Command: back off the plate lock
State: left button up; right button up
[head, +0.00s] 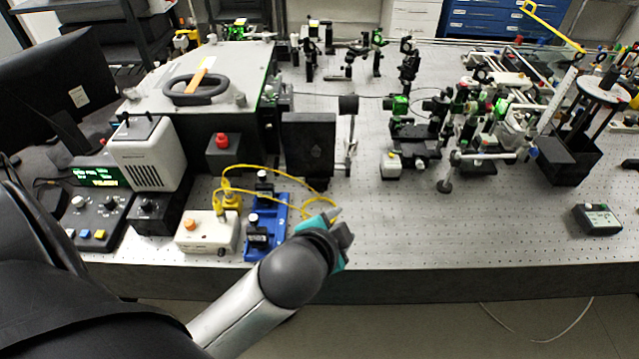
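I cannot pick out the plate lock for certain. A blue plate (279,222) lies on the bench left of centre, with a dark mount carrying a white-topped knob (254,219) at its front and a similar dark post (263,185) at its back. My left gripper (338,226), grey and teal, is just right of the blue plate near the bench's front edge. Its fingers are foreshortened and partly hidden by my wrist, so I cannot tell whether they are open. No contact with the plate shows. My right gripper is out of view.
A cream box with an orange button (207,232) stands left of the plate. Yellow cables (290,172) loop behind it and near my gripper. A black upright block (308,148) stands behind. The perforated bench (400,230) is clear to the right, up to a small dark meter (597,219).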

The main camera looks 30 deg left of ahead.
pick_arm(q)
jog(key=w+d+r+m+t+h, duration=0.3)
jog(key=w+d+r+m+t, duration=0.15)
jog(key=r+m, duration=0.35)
jog(key=w+d+r+m+t+h, duration=0.35)
jog(key=r+m+t, duration=0.2)
jog(key=r, duration=0.45)
jog(key=s+d+r+m+g+h, duration=0.15)
jog(key=d+m+g+h, duration=0.4)
jog(key=m, duration=0.75)
jog(key=s+d+m+g+h, duration=0.3)
jog(key=d+m+g+h, duration=0.3)
jog(key=m, duration=0.8)
jog(key=m+g+y, duration=0.5)
jog(key=m+y, duration=1.2)
jog(key=y, duration=0.1)
send_near(320, 189)
jog(key=shift+t, duration=0.25)
jog(key=x, duration=0.8)
jog(key=shift+s+f+b, duration=0.15)
jog(key=shift+b, duration=0.15)
grip_shut()
